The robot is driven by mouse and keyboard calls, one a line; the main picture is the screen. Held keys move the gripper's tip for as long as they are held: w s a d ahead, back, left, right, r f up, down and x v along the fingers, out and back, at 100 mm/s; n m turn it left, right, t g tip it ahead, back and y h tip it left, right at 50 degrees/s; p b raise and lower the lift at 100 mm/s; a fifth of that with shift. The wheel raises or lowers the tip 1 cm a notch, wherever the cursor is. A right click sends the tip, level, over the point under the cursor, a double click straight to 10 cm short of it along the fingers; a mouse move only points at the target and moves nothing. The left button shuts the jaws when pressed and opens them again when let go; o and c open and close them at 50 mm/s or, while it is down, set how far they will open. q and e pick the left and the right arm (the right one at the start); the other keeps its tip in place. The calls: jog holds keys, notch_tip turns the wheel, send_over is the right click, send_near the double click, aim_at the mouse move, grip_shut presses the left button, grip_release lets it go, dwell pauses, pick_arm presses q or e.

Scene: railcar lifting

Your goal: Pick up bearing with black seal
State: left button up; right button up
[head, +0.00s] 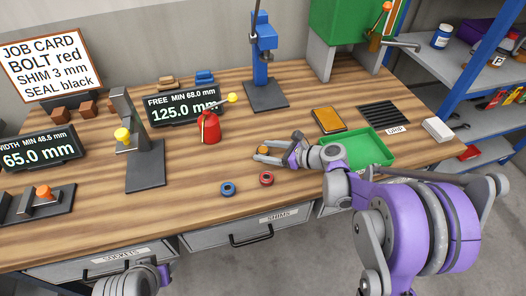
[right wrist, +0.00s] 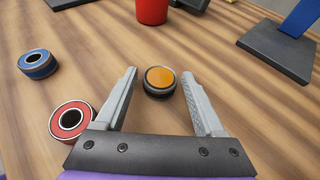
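A short round piece with a dark side and a flat orange top (head: 264,150) sits on the wooden bench. In the right wrist view this piece (right wrist: 160,81) stands between the two fingers of my right gripper (right wrist: 160,74), with a gap on each side. The right gripper (head: 268,149) is open and low over the bench. A bearing with a red seal (head: 266,179) lies just outside the left finger in the wrist view (right wrist: 71,121). A bearing with a blue seal (head: 228,188) lies further left.
A red oil can (head: 210,129) stands behind the bearings. A blue press (head: 264,60) stands at the back. The job card (head: 45,65) reads seal black.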

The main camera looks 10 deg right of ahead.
grip_shut()
